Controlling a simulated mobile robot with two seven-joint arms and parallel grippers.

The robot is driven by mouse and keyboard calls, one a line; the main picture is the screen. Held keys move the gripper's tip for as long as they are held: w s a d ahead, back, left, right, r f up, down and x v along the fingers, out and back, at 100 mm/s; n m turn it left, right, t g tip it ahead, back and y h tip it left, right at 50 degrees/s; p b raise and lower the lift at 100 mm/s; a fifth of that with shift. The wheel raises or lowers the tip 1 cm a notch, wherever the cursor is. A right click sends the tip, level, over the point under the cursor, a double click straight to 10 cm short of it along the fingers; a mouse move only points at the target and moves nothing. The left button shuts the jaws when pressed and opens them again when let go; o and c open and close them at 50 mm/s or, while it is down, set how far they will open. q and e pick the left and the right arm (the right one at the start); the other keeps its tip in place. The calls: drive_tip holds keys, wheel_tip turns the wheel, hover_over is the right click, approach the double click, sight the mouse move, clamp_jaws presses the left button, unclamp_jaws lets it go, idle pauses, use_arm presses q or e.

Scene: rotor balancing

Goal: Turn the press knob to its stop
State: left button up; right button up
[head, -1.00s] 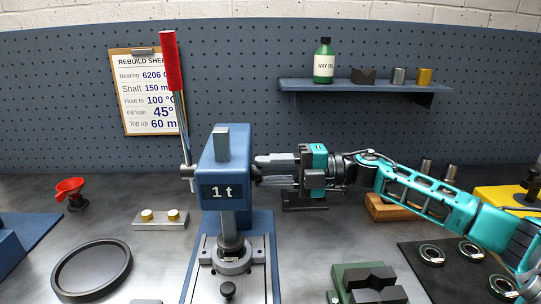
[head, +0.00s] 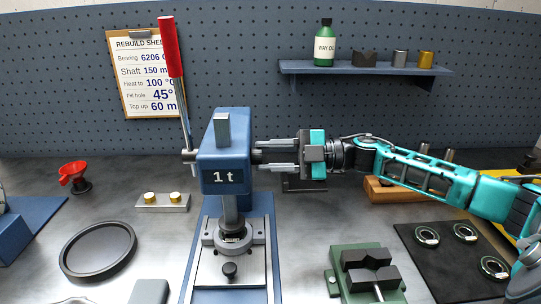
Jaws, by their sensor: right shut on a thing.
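The blue press (head: 225,145) marked "1 t" stands at the middle of the bench, with its red-handled lever (head: 171,50) upright at its left side. The dark press knob (head: 257,157) is on the press's right side, partly hidden by the fingers. My right gripper (head: 262,157) reaches in level from the right and is shut on the knob, one finger above and one below it. The ram (head: 230,208) hangs down to the round fixture (head: 232,235) on the press bed. My left gripper is not in view.
A green vise (head: 365,270) and a dark mat (head: 455,250) with bearings lie at the right. A shelf (head: 365,69) hangs behind.

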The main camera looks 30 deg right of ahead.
idle(0.3)
drive_tip(key=o, duration=1)
drive_tip(key=shift+o, duration=0.2)
drive_tip(key=shift+d, duration=0.1)
drive_tip(key=v, duration=1.2)
drive_tip(key=shift+d, duration=0.35)
drive_tip(key=shift+s, duration=0.2)
